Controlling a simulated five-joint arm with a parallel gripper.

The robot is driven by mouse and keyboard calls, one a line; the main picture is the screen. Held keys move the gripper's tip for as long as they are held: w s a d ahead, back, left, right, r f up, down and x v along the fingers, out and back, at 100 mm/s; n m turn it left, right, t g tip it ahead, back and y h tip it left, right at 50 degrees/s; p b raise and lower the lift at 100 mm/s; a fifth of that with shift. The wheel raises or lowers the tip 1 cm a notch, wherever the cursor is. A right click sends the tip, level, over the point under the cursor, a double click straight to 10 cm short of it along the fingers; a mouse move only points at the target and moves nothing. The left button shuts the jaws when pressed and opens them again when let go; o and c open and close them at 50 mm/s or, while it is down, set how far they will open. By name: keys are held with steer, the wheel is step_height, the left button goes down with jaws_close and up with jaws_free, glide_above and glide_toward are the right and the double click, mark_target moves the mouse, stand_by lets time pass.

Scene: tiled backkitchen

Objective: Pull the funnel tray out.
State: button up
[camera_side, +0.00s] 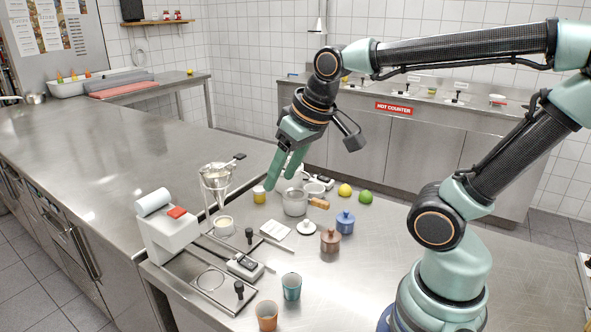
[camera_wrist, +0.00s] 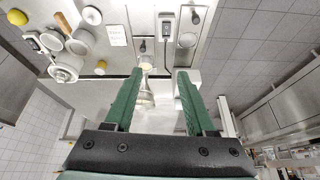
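The funnel (camera_side: 217,180), pale and see-through, stands in a frame at the left of the steel table, with a small cup (camera_side: 223,224) below it. A short black knob (camera_side: 249,236) stands just in front of the cup, seemingly on the funnel tray; the tray's own edges are hard to make out. The knob also shows in the wrist view (camera_wrist: 143,47), near the cup (camera_wrist: 147,65) and the funnel (camera_wrist: 146,97). My gripper (camera_side: 281,174) is open and empty, pointing down, above the table to the right of the funnel. Its parted fingers also show in the wrist view (camera_wrist: 160,72).
A white dispenser (camera_side: 168,235) stands left of the knob. A second tray with a black knob (camera_side: 239,289) lies in front. The right side is clearer.

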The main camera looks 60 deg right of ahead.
steer(key=w+d+f+m+g, duration=0.2)
steer(key=w+d+m+g, duration=0.15)
steer(key=w, duration=0.55)
steer(key=m+g, duration=0.2)
steer(key=m, duration=0.3)
glide_toward(249, 230)
steer(key=shift+n+t, duration=0.25)
step_height(249, 230, down, 9)
steer(key=shift+s+r, duration=0.1)
steer(key=shift+s, duration=0.05)
jaws_close()
steer(key=shift+r, duration=0.1)
stand_by(0.6)
